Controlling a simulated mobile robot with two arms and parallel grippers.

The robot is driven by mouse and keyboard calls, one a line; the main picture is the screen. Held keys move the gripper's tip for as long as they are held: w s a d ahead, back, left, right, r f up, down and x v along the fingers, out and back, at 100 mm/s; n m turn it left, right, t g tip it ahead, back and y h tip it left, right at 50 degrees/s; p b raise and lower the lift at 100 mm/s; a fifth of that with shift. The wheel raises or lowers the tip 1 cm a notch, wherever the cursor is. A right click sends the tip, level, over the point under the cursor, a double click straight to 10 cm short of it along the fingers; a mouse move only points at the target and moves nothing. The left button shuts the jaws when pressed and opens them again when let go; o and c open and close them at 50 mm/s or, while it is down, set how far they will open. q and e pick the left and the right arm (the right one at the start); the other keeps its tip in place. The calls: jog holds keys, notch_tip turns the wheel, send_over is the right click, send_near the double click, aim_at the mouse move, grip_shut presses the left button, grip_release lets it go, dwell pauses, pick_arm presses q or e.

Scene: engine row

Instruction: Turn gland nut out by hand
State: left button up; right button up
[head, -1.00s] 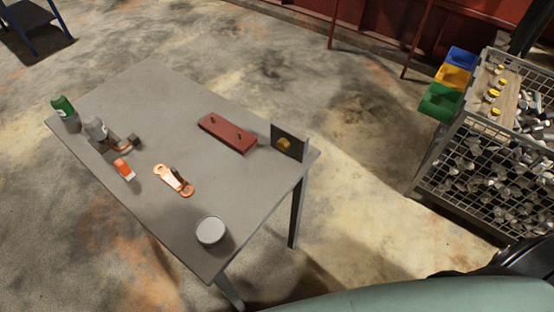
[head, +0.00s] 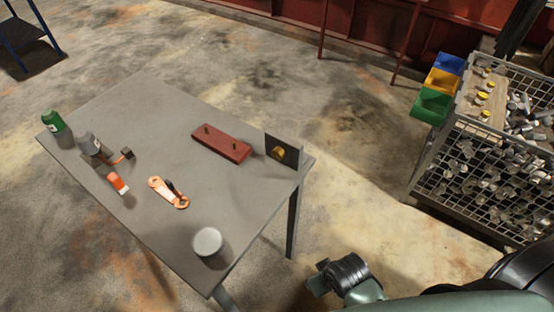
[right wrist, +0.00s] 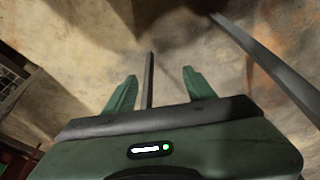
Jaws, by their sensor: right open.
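The gland nut (head: 279,153) is a brass-coloured round piece on the face of a dark upright plate (head: 293,151) at the right corner of the grey table (head: 165,110). My right arm comes in at the bottom right of the head view, its wrist below and to the right of the table, apart from the nut. In the right wrist view my right gripper (right wrist: 159,75) is open, its two green fingers spread with nothing held. A thin bar, likely a table leg, shows beyond them. The nut does not show in that view. My left gripper is not in view.
On the table are a red block with two pegs (head: 222,142), an orange-and-white tool (head: 168,192), a round pale tin (head: 208,242), a small orange-white item (head: 118,183) and bottles (head: 53,122). A wire cage (head: 470,170) of metal parts stands right, with coloured bins (head: 441,80).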

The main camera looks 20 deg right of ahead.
notch_tip(320, 180, up, 8)
jog(key=w, duration=0.2)
jog(key=n+t+h, duration=0.2)
jog(key=n+t, duration=1.1)
jog(key=n, duration=0.3)
send_near(276, 156)
jog(key=shift+w+f, duration=0.2)
jog(key=shift+w, duration=0.6)
jog(key=p+x, duration=0.1)
jog(key=x, duration=0.6)
jog(key=shift+d, duration=0.1)
jog(key=shift+c, duration=0.3)
